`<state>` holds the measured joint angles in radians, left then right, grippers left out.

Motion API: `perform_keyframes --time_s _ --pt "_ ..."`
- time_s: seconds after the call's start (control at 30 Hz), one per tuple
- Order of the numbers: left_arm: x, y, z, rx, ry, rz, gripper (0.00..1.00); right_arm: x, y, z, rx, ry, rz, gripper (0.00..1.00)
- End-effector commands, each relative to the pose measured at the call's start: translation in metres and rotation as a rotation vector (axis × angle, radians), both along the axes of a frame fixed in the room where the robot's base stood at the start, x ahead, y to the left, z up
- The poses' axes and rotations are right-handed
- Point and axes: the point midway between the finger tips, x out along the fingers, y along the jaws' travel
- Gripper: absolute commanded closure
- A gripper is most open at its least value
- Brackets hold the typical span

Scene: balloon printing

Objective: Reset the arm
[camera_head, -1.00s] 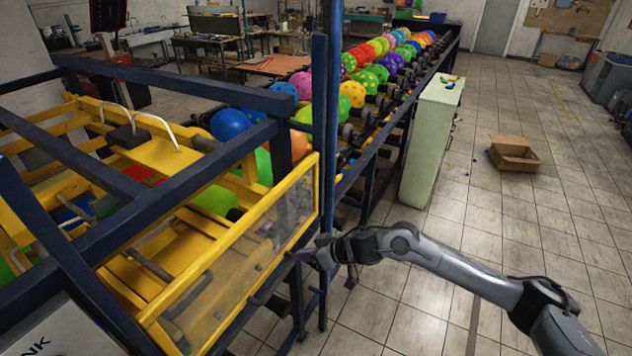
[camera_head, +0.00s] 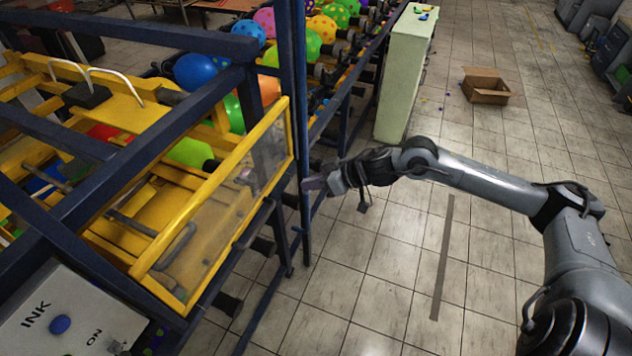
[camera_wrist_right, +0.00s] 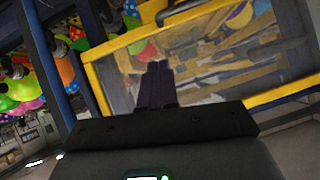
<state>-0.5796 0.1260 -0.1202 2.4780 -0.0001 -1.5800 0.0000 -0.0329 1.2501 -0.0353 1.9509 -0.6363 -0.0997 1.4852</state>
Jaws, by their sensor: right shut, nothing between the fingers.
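My right arm (camera_head: 480,180) comes in from the right in the head view. Its gripper (camera_head: 312,184) is shut and empty, just right of the dark blue post of the balloon machine. In the right wrist view the two dark fingers (camera_wrist_right: 157,84) lie side by side in front of the clear panel (camera_wrist_right: 190,62) with a yellow frame. The panel also shows in the head view (camera_head: 205,240). I cannot tell whether the fingertips touch anything. My left gripper is not in view.
The balloon machine has a yellow frame (camera_head: 215,195) and dark blue beams. A control box (camera_head: 75,315) reads INK and ON at the lower left. Balloons (camera_head: 194,70) sit along the rack. A pale green cabinet (camera_head: 403,80) and open carton (camera_head: 485,88) stand beyond.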

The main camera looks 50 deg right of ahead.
Motion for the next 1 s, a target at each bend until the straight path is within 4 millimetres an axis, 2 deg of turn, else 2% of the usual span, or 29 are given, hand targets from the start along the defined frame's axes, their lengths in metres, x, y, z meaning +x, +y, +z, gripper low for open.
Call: perform_keyframes --time_s 0.4,0.57,0.67,0.8,0.9,1.0 --pt "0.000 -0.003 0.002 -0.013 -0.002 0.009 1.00 -0.011 -0.004 0.008 -0.001 0.004 0.004 1.00" --pt "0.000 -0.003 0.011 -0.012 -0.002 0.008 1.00 -0.024 0.007 -0.012 0.058 0.048 -0.004 1.00" --pt "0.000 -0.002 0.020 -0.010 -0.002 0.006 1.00 -0.041 0.029 -0.035 0.146 0.095 -0.011 1.00" --pt "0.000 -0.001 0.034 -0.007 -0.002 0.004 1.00 -0.073 0.085 -0.060 0.331 0.145 -0.032 1.00" --pt "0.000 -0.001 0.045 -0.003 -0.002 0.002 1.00 -0.093 0.123 -0.069 0.426 0.155 -0.096 1.00" --pt "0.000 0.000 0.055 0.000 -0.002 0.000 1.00 -0.109 0.153 -0.071 0.456 0.142 -0.180 1.00"
